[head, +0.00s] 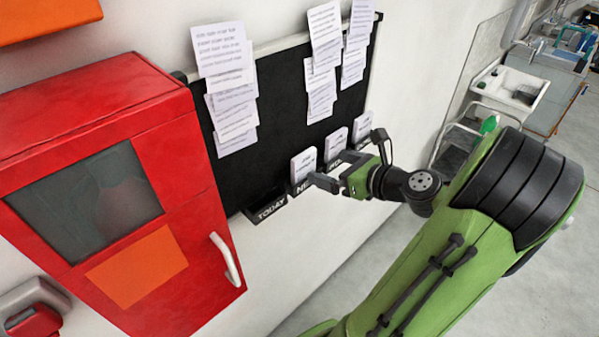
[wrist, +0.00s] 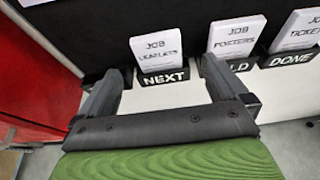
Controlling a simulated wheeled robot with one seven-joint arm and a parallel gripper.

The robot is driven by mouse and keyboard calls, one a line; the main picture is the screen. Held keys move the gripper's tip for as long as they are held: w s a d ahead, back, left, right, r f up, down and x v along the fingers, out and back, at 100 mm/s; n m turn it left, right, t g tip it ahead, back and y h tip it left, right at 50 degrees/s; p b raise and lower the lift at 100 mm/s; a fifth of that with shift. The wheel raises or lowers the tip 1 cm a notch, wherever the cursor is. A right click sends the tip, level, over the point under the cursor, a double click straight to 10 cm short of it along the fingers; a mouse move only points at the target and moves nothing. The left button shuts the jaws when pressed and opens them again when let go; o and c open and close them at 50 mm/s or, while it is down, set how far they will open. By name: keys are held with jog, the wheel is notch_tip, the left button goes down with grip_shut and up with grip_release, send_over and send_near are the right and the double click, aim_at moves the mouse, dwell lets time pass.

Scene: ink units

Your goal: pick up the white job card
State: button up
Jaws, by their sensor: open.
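A white job card (head: 303,165) stands upright in the black holder marked NEXT (wrist: 165,78). In the wrist view the card (wrist: 157,52) reads "JOB LEAFLETS". Two similar white cards stand in the holders to its right, one reading "JOB POSTERS" (wrist: 232,38) and one "JOB TICKETS" (wrist: 297,32). My gripper (head: 350,162) is open in front of the row of holders. In the wrist view its fingers (wrist: 162,72) frame the NEXT holder and card, with nothing seen held between them. I cannot tell how far the fingertips are from the card.
The holders sit along the bottom of a black board (head: 277,100) with hanging paper sheets (head: 222,48). The TODAY holder (head: 270,209) shows no card. A red cabinet (head: 115,170) with a white handle (head: 226,260) stands out at left. A sink and bench (head: 540,95) are at far right.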

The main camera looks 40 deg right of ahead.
aim_at(306, 163)
jog(key=x, duration=0.6)
jog(key=shift+a+b, duration=0.2)
jog(key=shift+b, duration=0.2)
jog(key=x, duration=0.5)
jog(key=shift+w+f+b, duration=0.2)
jog(key=shift+w+b, duration=0.1)
jog(key=shift+b, duration=0.1)
jog(key=shift+s, duration=0.1)
jog(key=shift+c, duration=0.8)
jog(key=c, duration=0.7)
